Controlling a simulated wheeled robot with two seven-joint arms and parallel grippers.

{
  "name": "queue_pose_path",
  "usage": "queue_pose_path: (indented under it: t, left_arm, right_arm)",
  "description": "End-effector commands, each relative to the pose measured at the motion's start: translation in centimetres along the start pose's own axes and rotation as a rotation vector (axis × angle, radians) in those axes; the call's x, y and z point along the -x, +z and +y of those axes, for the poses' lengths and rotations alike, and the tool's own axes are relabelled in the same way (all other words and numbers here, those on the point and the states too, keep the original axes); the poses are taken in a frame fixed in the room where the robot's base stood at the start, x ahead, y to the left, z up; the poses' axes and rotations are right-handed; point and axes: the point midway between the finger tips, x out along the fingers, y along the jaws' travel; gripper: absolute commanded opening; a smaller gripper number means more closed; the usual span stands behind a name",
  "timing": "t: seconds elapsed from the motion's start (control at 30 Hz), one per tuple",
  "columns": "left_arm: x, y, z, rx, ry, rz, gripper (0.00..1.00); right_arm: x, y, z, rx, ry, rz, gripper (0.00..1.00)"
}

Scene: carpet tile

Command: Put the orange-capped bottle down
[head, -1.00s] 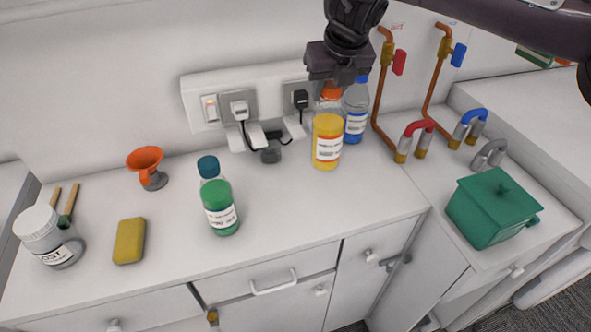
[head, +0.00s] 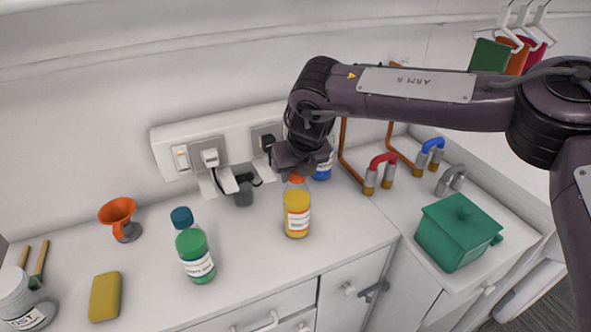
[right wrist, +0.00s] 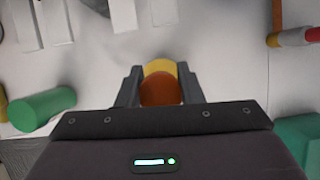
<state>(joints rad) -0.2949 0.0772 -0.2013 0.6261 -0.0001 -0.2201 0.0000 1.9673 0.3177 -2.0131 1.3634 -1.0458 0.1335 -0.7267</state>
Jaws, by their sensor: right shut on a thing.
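The orange-capped bottle (head: 297,213) holds yellow liquid and has a white label. It stands upright at the counter (head: 345,236), near its front edge; I cannot tell whether its base touches the surface. My right gripper (head: 297,172) is above it, shut on its cap. In the right wrist view the orange cap (right wrist: 160,90) sits between the two fingers (right wrist: 160,88). My left gripper is not in view.
A blue bottle (head: 322,170) stands behind, partly hidden by my right gripper. A green lidded box (head: 455,235) and red-handled tap (head: 381,165) are right.

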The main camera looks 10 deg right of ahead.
Motion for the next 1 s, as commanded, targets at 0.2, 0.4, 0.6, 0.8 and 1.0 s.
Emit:
queue_pose_path:
  t: [0.2, 0.4, 0.6, 0.8, 1.0]
  left_arm:
    - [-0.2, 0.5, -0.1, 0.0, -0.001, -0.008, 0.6]
    - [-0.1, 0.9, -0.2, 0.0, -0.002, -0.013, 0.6]
    - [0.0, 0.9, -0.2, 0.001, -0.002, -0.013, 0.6]
    - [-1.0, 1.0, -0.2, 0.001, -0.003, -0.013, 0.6]
    - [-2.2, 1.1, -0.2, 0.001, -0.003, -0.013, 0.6]
  right_arm:
    - [-0.2, -0.1, 0.0, 0.0, 0.0, 0.0, 0.44]
    - [-0.2, -0.1, 0.0, 0.0, 0.0, 0.0, 0.55]
    - [0.1, 0.1, 0.0, 0.0, 0.0, -0.001, 0.55]
    - [2.4, 0.1, 0.0, -0.001, 0.0, -0.004, 0.55]
    - [6.7, 0.0, 0.0, 0.0, 0.001, -0.005, 0.55]
